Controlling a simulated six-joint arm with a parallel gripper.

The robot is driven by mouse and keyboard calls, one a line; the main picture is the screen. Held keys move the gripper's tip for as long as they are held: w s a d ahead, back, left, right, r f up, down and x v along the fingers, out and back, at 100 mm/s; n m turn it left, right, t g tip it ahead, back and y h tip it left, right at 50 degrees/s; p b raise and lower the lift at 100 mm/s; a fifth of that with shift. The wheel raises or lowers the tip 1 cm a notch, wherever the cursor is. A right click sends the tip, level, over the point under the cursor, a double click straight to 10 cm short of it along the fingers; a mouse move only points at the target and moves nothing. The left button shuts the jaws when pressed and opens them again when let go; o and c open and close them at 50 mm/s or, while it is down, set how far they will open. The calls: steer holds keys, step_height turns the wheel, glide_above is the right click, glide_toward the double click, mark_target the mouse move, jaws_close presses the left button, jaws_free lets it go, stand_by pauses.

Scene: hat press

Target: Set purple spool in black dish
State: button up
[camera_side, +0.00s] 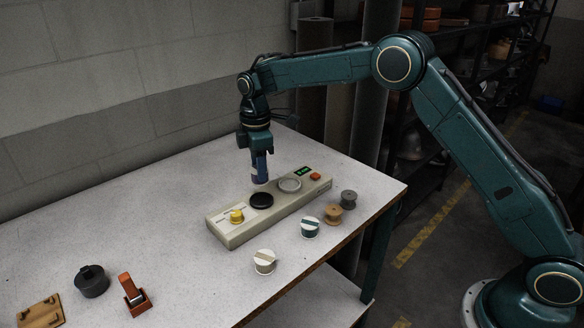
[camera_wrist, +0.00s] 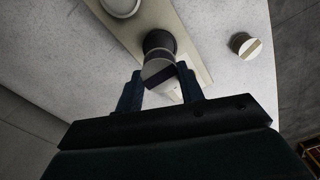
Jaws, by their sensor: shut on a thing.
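My gripper (camera_side: 258,153) is shut on the purple spool (camera_side: 260,169) and holds it upright, above the black dish (camera_side: 262,201) with a gap beneath it. In the wrist view the spool (camera_wrist: 158,73) sits between the two fingers, its pale end crossed by a dark band. The black dish (camera_wrist: 157,39) shows just beyond the spool there, partly covered by it. The dish appears empty in the side view. It is set in a long beige base (camera_side: 233,238).
The base also carries a yellow knob (camera_side: 236,216), a pale grey dish (camera_side: 290,184) and an orange button (camera_side: 315,176). Several spools, such as the white-and-teal one (camera_side: 309,227), stand in front. A dark pot (camera_side: 92,281) and an orange tool (camera_side: 134,294) lie at the left front.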

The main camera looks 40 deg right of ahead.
steer(key=shift+f, duration=2.55)
steer(key=shift+f, duration=0.6)
steer(key=o, duration=1.1)
steer(key=shift+c, duration=0.2)
step_height(320, 180, up, 14)
steer(key=shift+f, duration=0.1)
